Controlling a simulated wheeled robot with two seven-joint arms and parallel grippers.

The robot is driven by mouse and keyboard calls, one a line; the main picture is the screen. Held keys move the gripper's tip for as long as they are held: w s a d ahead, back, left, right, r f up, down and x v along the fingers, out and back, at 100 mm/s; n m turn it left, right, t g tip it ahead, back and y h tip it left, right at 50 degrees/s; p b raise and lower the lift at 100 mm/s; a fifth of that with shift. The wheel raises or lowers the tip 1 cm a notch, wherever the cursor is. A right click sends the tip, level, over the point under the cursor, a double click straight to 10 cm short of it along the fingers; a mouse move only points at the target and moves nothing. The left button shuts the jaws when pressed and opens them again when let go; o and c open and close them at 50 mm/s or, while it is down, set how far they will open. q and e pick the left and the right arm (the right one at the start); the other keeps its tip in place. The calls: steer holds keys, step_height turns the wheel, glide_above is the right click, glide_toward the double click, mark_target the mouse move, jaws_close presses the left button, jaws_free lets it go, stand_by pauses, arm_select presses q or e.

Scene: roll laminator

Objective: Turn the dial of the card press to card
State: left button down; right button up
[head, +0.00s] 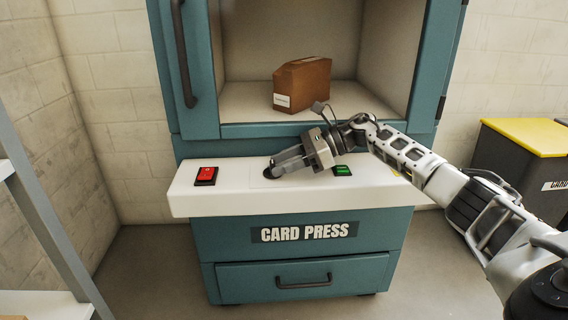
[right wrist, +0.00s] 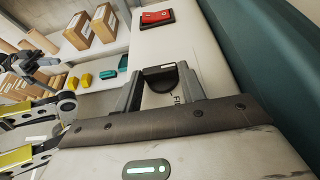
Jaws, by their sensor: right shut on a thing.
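The card press (head: 305,232) is a teal cabinet with a white control ledge (head: 230,200). A dark dial (right wrist: 162,76) sits on the ledge, between a red switch (head: 206,176) on the left and a green switch (head: 342,170) on the right. My right gripper (head: 270,170) reaches down to the ledge and is shut on the dial, with one finger on either side of it in the right wrist view. In the head view the gripper mostly covers the dial. Lettering beside the dial is partly hidden by the gripper, so its setting is unclear.
A brown box (head: 302,84) stands in the open compartment above the ledge. A drawer with a dark handle (head: 303,281) is below. A grey bin with a yellow lid (head: 530,135) stands at the right. A shelf with boxes (right wrist: 103,22) shows in the right wrist view.

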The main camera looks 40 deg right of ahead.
steer(key=o, duration=1)
steer(key=p+v, duration=0.1)
steer(key=v, duration=1.4)
steer(key=shift+d+r, duration=0.1)
steer(key=shift+d, duration=0.25)
arm_select(q)
steer(key=shift+w+a+f+g+y, duration=0.2)
steer(key=shift+a+f+g+y, duration=0.1)
steer(key=shift+f, duration=0.1)
arm_select(e)
steer(key=shift+s+d, duration=0.1)
steer(key=shift+s, duration=0.05)
arm_select(q)
steer(key=shift+s+f, duration=0.1)
